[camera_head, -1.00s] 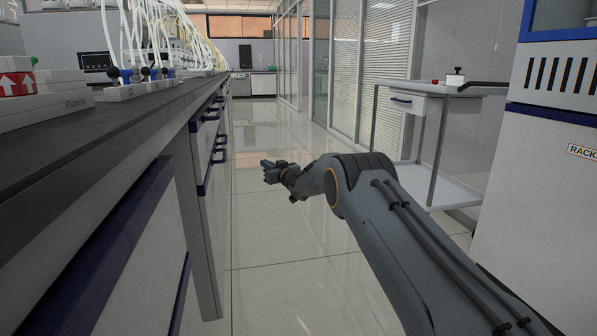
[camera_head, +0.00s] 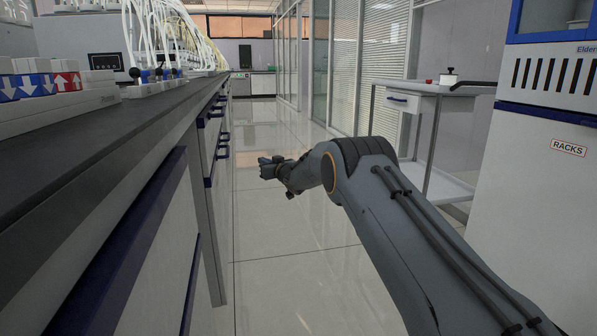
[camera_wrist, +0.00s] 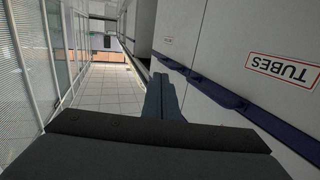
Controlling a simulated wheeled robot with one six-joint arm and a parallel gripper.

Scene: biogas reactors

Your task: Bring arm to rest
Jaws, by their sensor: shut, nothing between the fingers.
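My arm reaches forward from the lower right over the aisle in the head view, bent at its elbow. My gripper (camera_head: 265,168) points left toward the bench cabinets and is apart from them. It is small in that view, and it holds nothing that I can see. In the wrist view, the fingers of my gripper (camera_wrist: 161,78) show in the middle, close together and empty. A cabinet front (camera_wrist: 225,65) with a "TUBES" label (camera_wrist: 283,70) and a blue handle rail is to their right.
The bench (camera_head: 120,120) with blue-handled drawers runs along the left, carrying racks with red and blue arrow labels (camera_head: 40,84) and tubing. A trolley (camera_head: 440,100) and a cabinet labelled "RACKS" (camera_head: 568,148) stand at right. The floor aisle (camera_head: 275,125) ahead is clear.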

